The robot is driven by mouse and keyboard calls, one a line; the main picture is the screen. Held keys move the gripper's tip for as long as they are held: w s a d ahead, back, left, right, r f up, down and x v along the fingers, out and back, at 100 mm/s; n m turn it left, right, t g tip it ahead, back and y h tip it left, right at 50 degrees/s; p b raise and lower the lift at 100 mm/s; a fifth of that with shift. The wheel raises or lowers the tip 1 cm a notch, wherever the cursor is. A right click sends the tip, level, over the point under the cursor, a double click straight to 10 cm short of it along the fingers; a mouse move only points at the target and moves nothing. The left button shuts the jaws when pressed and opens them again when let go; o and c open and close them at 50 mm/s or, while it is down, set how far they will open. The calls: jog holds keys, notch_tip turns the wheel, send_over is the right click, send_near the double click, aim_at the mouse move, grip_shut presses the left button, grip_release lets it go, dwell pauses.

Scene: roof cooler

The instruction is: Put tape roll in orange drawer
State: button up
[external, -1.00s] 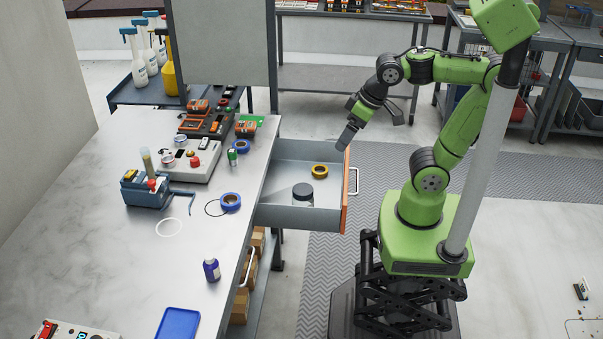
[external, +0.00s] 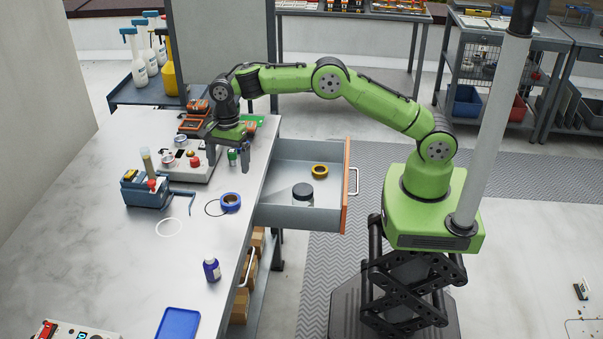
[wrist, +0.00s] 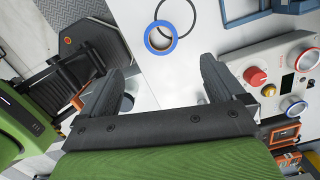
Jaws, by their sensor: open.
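A blue tape roll (external: 230,206) lies flat on the workbench near the open drawer; it also shows ahead of my fingers in the wrist view (wrist: 148,43). My gripper (external: 228,165) is open and empty, above the bench behind this roll, fingers pointing down; both fingers show in the wrist view (wrist: 165,72). A second blue roll, seen earlier near the back of the bench, is hidden behind my gripper. The drawer with the orange front (external: 345,196) is pulled out. Inside are a yellow tape roll (external: 319,171) and a dark-lidded jar (external: 302,194).
A grey control box (external: 196,172) with red knobs stands left of my gripper, with a blue-grey device (external: 143,192) in front of it. A thin black ring (wrist: 191,25) lies beside the blue roll. A purple bottle (external: 212,269) and blue tray (external: 178,324) are farther forward.

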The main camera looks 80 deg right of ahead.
aim_at(230, 195)
jog(key=f, duration=0.3)
jog(key=a+f+b, duration=0.1)
jog(key=f, duration=0.7)
jog(key=shift+w+a+f+b, duration=0.15)
jog(key=shift+w+f+b, duration=0.05)
jog(key=shift+f+b, duration=0.1)
